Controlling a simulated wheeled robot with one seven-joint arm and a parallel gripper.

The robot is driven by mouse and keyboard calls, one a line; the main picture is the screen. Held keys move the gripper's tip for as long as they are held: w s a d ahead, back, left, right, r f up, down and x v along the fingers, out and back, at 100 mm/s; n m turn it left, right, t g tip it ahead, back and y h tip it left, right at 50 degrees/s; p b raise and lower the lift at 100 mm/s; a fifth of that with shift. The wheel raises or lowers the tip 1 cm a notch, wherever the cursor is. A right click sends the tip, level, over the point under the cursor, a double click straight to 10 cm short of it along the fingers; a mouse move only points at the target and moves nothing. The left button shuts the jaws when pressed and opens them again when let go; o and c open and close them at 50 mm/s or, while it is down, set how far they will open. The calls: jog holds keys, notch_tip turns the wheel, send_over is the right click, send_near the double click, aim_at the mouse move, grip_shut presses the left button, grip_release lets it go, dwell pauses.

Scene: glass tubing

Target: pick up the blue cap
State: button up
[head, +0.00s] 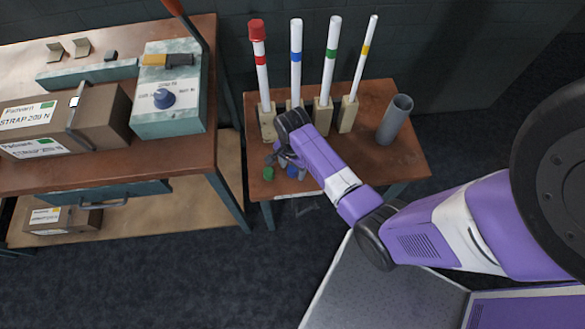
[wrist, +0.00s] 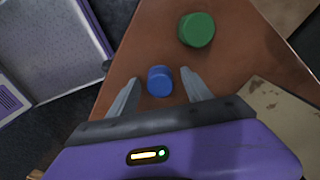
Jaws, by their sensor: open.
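The blue cap (wrist: 160,80) lies on the brown table, between the two open fingers of my gripper (wrist: 160,90) in the wrist view. A gap shows between the cap and each finger. In the head view the blue cap (head: 292,172) is partly hidden by my gripper (head: 283,163), which is low over the front left part of the small table (head: 375,170). My gripper is open and holds nothing. I cannot tell its exact height over the table.
A green cap (wrist: 197,30) lies near the blue one. Behind stand several white tubes in blocks, with red (head: 262,70), blue (head: 296,60), green (head: 331,60) and yellow (head: 364,60) bands. A grey cup (head: 394,120) stands right. A workbench (head: 190,150) is at left.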

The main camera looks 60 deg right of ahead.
aim_at(292, 168)
grip_shut()
jog(key=shift+r, duration=0.1)
notch_tip(292, 168, up, 20)
jog(key=p, duration=0.2)
dwell(0.4)
